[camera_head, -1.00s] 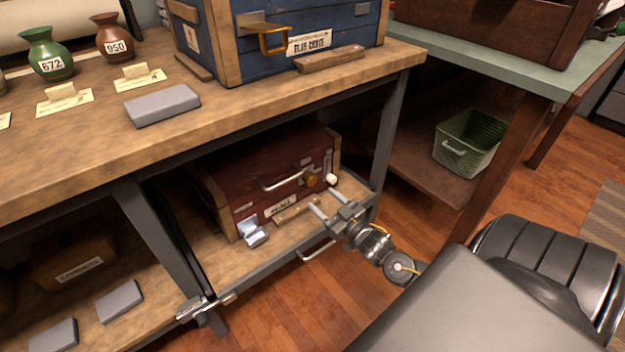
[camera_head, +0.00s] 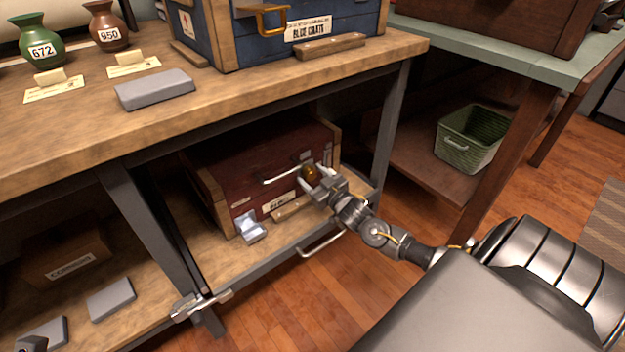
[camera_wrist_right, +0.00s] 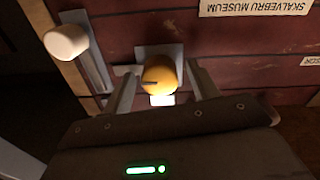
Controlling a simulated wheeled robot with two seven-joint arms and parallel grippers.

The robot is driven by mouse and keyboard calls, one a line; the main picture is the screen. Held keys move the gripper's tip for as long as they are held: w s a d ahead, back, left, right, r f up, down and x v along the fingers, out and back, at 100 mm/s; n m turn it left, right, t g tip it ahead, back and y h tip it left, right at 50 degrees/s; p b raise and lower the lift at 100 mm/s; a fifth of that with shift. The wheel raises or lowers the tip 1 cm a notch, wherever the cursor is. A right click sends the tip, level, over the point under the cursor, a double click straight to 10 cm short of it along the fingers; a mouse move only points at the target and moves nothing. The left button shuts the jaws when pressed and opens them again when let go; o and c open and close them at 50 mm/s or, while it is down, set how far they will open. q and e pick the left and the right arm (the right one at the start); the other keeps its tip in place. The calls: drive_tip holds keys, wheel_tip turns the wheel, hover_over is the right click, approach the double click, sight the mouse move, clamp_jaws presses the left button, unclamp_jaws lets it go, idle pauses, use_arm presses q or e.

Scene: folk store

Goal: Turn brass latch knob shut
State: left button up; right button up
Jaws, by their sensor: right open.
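The brass latch knob (camera_head: 309,174) is on the front of a dark red crate (camera_head: 252,178) on the lower shelf. In the right wrist view the round brass knob (camera_wrist_right: 160,75) sits on a square metal plate, between the two fingers of my right gripper (camera_wrist_right: 162,88). The fingers are apart, one on each side of the knob, with a gap showing. In the head view my right gripper (camera_head: 318,186) is at the crate's front by the knob and partly covers it. At the bottom left corner a dark gripper part (camera_head: 32,343), perhaps my left one, barely shows.
A white round knob (camera_wrist_right: 66,42) on a metal slide is beside the brass knob. A shelf-edge handle (camera_head: 320,244) and the tabletop edge (camera_head: 300,78) are near my right arm.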

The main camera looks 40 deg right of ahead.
drive_tip(key=shift+w, duration=0.3)
drive_tip(key=c, duration=1)
